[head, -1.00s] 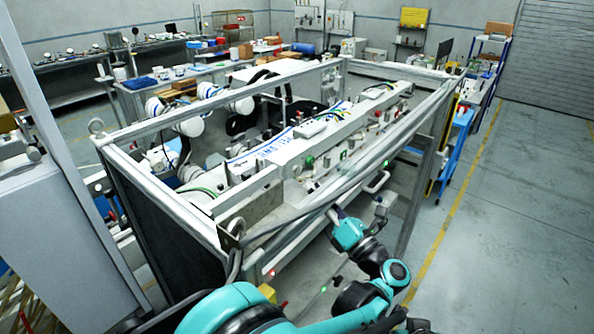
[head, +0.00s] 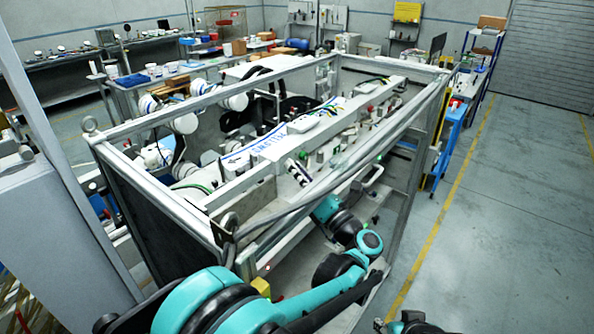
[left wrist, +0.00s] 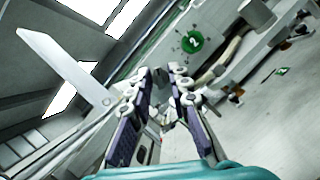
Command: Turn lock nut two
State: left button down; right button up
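A round green disc marked "2" (left wrist: 193,42) sits on a pale panel in the upper middle of the left wrist view. It lies beyond the fingertips and a little to their right, apart from them. No separate lock nut can be made out beside it. My left gripper (left wrist: 161,72) has its two dark padded fingers apart, with nothing held between them. In the head view my left gripper (head: 299,172) is small, above the near side of the machine's white deck (head: 262,205).
A metal frame with a grey rail (head: 350,165) surrounds the machine, close to my left arm. A bent handle (head: 372,178) and small fittings stand on the near side. A blue cart (head: 452,130) is at the right. Floor at the right is clear.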

pick_arm(q)
jog(key=shift+m, duration=0.4)
jog(key=shift+s+r+m+h+p, duration=0.15)
jog(key=shift+m+h, duration=0.4)
jog(key=shift+m, duration=0.7)
jog(key=shift+w+f+m+h+p, duration=0.15)
jog(key=shift+m+h, duration=0.35)
jog(key=shift+m, duration=0.7)
jog(key=shift+s+r+m+h+p, duration=0.1)
jog(key=shift+m+h+p, duration=0.3)
jog(key=shift+m, duration=0.85)
jog(key=c, duration=1.7)
grip_release()
jog(key=shift+s, duration=0.1)
jog(key=v, duration=0.7)
jog(key=shift+s+d, duration=0.1)
jog(key=shift+s, duration=0.1)
